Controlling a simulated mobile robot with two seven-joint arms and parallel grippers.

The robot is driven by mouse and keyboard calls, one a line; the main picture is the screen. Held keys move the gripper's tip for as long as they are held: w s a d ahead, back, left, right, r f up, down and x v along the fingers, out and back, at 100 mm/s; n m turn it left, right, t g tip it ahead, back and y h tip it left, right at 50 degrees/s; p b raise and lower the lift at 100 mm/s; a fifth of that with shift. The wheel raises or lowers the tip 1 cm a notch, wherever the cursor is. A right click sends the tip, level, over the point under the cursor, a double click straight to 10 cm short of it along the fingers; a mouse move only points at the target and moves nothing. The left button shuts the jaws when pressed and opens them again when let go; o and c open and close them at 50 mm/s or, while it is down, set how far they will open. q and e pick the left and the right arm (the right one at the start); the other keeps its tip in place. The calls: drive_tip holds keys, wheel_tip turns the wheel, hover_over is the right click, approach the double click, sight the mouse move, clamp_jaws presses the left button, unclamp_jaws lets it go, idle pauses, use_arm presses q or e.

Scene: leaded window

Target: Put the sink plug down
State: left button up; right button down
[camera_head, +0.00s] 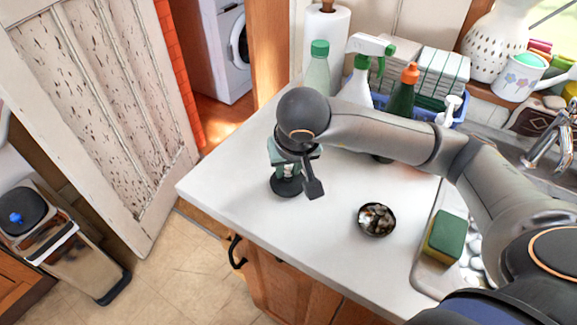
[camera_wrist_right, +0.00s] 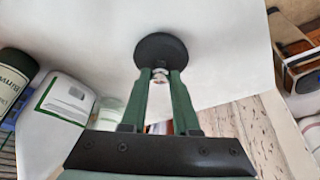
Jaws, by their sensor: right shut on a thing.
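The sink plug (camera_head: 286,187) is a round black disc with a small metal knob on top. It is flat and level at the left part of the white countertop, on it or just above it; I cannot tell which. In the right wrist view the plug (camera_wrist_right: 161,47) shows beyond the fingertips, against the white counter. My right gripper (camera_head: 286,173) points down over it. Its green fingers (camera_wrist_right: 160,78) are shut on the knob. My left gripper is in neither view.
Behind are a green-capped bottle (camera_head: 317,68), a spray bottle (camera_head: 360,75) and a paper roll (camera_head: 327,35). A green sponge (camera_head: 446,236) sits by the sink. The counter's left front is clear.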

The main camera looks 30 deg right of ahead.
drive_tip(key=shift+f, duration=0.25)
drive_tip(key=shift+f, duration=0.15)
drive_tip(key=c, duration=0.7)
unclamp_jaws()
drive_tip(key=shift+o, duration=0.2)
drive_tip(key=shift+r, duration=0.2)
drive_tip(key=shift+s+r, duration=0.1)
drive_tip(key=shift+r, duration=0.2)
drive_tip(key=p+v, duration=0.1)
drive_tip(key=v, duration=1)
drive_tip(key=shift+r, duration=0.2)
